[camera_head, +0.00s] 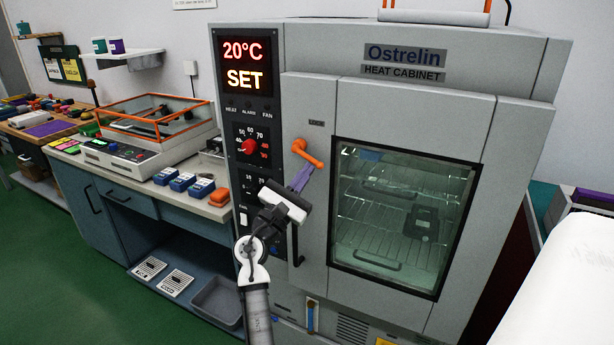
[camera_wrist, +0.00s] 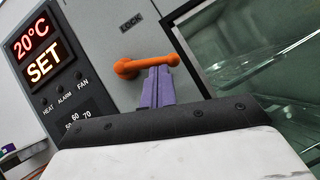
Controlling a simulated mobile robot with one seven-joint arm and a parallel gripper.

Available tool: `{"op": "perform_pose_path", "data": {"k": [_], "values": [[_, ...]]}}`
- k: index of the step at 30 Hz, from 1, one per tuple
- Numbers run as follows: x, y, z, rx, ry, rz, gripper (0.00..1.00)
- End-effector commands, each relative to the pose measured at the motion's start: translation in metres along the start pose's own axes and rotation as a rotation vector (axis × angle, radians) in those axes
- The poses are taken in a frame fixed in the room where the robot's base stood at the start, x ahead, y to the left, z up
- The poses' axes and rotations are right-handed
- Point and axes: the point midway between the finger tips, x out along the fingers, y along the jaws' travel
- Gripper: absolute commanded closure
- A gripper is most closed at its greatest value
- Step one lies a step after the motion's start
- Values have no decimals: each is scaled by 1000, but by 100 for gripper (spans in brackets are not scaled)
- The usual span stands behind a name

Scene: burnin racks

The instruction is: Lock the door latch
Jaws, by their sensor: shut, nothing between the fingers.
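The heat cabinet's door (camera_head: 400,110) is closed flush, with a glass window in it. The orange latch handle (camera_head: 306,153) sits on the door's upper left, below a small LOCK label (camera_wrist: 131,22). The finger bases are partly hidden by the wrist housing in the wrist view.
The control panel (camera_head: 250,105) reads 20°C SET, with a red dial, left of the door. A dark vertical handle (camera_head: 295,246) is on the door below my gripper. A workbench with a glass-lidded device (camera_head: 155,125) stands left. A white surface (camera_head: 565,290) fills the lower right.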

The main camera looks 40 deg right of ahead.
Motion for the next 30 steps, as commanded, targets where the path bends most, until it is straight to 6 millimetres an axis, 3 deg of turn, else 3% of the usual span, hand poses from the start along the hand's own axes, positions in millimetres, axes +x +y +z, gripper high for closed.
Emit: {"op": "perform_pose_path", "data": {"k": [30], "values": [[14, -3, 16, 5, -1, -5, 100]]}}
